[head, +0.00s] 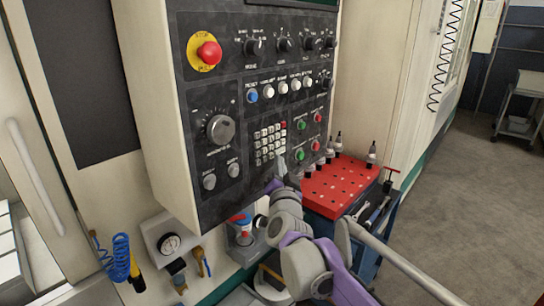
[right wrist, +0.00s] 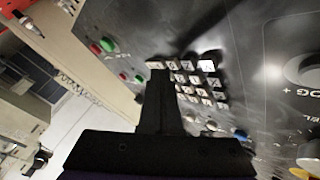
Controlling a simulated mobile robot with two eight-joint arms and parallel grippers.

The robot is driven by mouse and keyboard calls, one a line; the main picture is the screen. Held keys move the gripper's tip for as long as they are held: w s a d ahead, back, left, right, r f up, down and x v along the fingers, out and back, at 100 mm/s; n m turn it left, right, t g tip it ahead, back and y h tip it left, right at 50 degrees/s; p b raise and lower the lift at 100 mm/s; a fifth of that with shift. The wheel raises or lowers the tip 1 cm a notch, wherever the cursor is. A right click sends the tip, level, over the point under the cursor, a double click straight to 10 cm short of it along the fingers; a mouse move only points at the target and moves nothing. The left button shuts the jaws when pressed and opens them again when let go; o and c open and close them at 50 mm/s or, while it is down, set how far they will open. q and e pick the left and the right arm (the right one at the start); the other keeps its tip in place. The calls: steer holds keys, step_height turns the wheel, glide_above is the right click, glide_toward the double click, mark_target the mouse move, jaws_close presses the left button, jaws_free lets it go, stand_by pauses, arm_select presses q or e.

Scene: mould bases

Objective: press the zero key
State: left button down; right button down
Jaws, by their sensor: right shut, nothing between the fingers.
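The number keypad (head: 268,146) is a block of small pale keys low on the dark control panel (head: 208,105). It also shows in the right wrist view (right wrist: 195,83), turned round. The key legends are too small to read surely, so I cannot single out the zero key. My right gripper (head: 281,166) is shut and empty, at the keypad's lower right edge. In the right wrist view its dark fingertips (right wrist: 158,74) lie just by the end key of one outer row. I cannot tell whether they touch it. My left gripper is not in view.
A red emergency stop (head: 209,53), dials and coloured buttons (head: 301,126) share the panel. A red tool tray (head: 341,184) with several tool holders stands right of the panel, below it. An air gauge (head: 169,243) and blue coiled hose (head: 121,257) are lower left. Open floor lies right.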

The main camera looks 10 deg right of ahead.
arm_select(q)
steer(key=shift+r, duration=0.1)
arm_select(e)
steer(key=shift+w+a, duration=0.3)
steer(key=shift+w, duration=0.1)
stand_by(0.7)
steer(key=shift+s+d, duration=0.1)
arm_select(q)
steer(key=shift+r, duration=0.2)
arm_select(e)
steer(key=shift+s+d, duration=0.4)
steer(key=shift+s, duration=0.15)
arm_select(q)
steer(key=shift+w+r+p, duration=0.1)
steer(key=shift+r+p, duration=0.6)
steer(key=shift+p, duration=0.2)
arm_select(e)
steer(key=shift+s+d, duration=0.8)
steer(key=shift+s, duration=0.2)
steer(key=shift+s+d, duration=0.75)
steer(key=shift+s, duration=0.2)
